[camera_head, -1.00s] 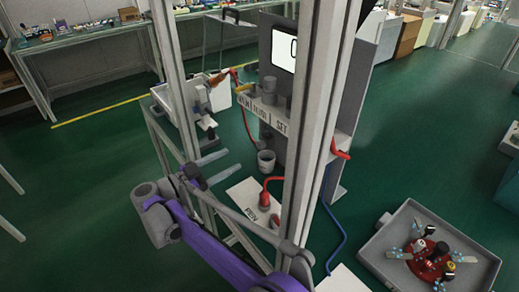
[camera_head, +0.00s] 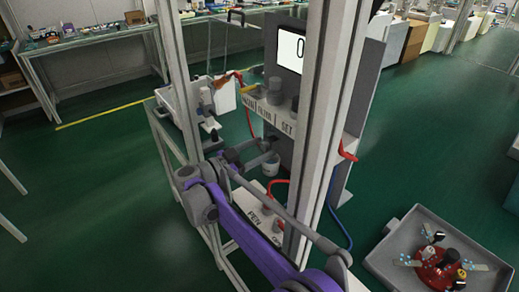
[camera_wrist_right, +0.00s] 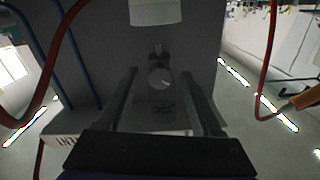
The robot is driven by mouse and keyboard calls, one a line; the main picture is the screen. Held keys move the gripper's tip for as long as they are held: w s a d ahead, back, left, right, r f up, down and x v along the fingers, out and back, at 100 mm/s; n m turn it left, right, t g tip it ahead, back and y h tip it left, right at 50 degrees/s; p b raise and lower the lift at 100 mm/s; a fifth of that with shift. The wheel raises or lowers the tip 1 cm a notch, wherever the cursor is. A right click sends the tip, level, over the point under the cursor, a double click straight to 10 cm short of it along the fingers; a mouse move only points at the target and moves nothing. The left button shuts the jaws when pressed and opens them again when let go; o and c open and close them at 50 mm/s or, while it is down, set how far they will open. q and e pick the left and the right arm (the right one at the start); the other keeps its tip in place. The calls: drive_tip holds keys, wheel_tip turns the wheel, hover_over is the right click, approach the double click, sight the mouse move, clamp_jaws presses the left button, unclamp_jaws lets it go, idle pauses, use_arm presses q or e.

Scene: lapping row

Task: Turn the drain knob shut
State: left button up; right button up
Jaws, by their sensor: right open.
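In the right wrist view, a small grey round knob (camera_wrist_right: 160,77) with a pale face stands out from the grey panel, with small unreadable lettering below it. I take it to be the drain knob. My right gripper (camera_wrist_right: 158,80) has its two dark fingers spread, one on each side of the knob, with gaps showing between. In the head view my right gripper (camera_head: 268,148) reaches toward the lower front of the grey stand, and the knob cannot be made out there. My left gripper is not in view.
A pale cup (camera_head: 271,168) sits just below the right gripper. The labelled shelf (camera_head: 270,118) and upright metal posts (camera_head: 310,130) are close by. Red hoses (camera_head: 274,187) and a blue hose run nearby. A grey tray (camera_head: 400,225) stands at right.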

clamp_jaws()
drive_tip(key=shift+r+m+p, duration=0.2)
drive_tip(key=shift+m+p, duration=0.7)
drive_tip(key=shift+p, duration=0.1)
drive_tip(key=shift+m+p, duration=0.35)
drive_tip(key=shift+m, duration=0.15)
drive_tip(key=shift+f+m, duration=0.2)
drive_tip(key=shift+m, duration=0.5)
unclamp_jaws()
